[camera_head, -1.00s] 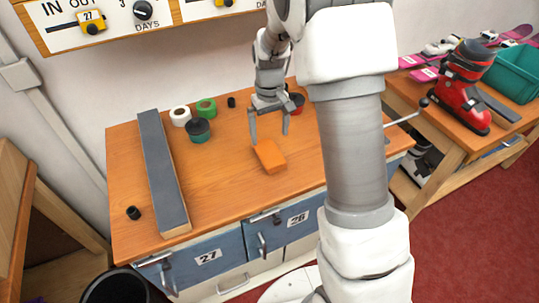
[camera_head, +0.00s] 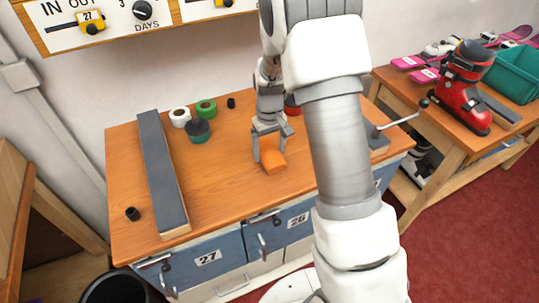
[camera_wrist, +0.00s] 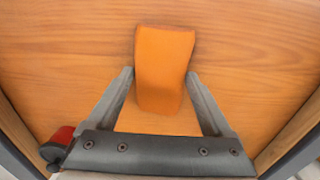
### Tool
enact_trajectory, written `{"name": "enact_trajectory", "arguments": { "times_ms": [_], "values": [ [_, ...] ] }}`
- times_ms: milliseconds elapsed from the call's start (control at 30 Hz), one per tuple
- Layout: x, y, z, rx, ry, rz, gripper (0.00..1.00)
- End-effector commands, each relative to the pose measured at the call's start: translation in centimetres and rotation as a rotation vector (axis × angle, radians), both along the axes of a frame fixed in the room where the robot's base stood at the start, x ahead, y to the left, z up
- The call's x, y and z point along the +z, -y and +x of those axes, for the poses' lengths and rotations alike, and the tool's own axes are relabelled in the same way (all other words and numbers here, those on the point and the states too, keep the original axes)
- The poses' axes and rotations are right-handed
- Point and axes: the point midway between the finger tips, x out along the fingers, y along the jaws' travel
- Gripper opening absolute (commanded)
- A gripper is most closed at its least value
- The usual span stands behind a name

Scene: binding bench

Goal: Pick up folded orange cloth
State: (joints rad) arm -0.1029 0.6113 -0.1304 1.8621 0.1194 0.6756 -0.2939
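The folded orange cloth (camera_head: 273,163) lies on the wooden bench top, near the front edge above the blue doors. In the wrist view the cloth (camera_wrist: 164,62) is a tall orange block between the two fingers, its far end reaching past their tips. My gripper (camera_head: 270,158) is low over the cloth, with one finger on each side. In the wrist view my gripper (camera_wrist: 160,75) looks open, its tips close to the cloth's sides with a slight gap. The cloth's back part is partly hidden by the gripper in the head view.
A long grey-topped block (camera_head: 163,175) lies on the left of the bench (camera_head: 222,194). White tape (camera_head: 180,116), green tape (camera_head: 206,109) and a dark-lidded teal tin (camera_head: 198,131) stand at the back. A red item (camera_head: 293,105) is behind the gripper. Bench left of the cloth is clear.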

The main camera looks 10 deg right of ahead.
Motion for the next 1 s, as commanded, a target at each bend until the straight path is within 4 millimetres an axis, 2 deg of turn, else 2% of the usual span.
{"name": "enact_trajectory", "arguments": {
  "times_ms": [33,200,300,467,633,833,1000],
  "values": [
    [0.0,0.0,0.0,0.0,0.0,0.0,0.66],
    [0.0,0.0,0.0,0.0,0.0,0.0,0.35],
    [0.0,0.0,0.0,0.0,0.001,0.0,0.22],
    [0.1,0.0,0.0,0.0,0.001,0.0,0.21],
    [1.0,0.0,0.1,0.0,0.002,0.0,0.21],
    [4.3,0.0,0.1,-0.001,0.006,0.0,0.21],
    [6.4,3.3,-1.9,-0.006,0.003,0.001,0.21]
  ]
}}
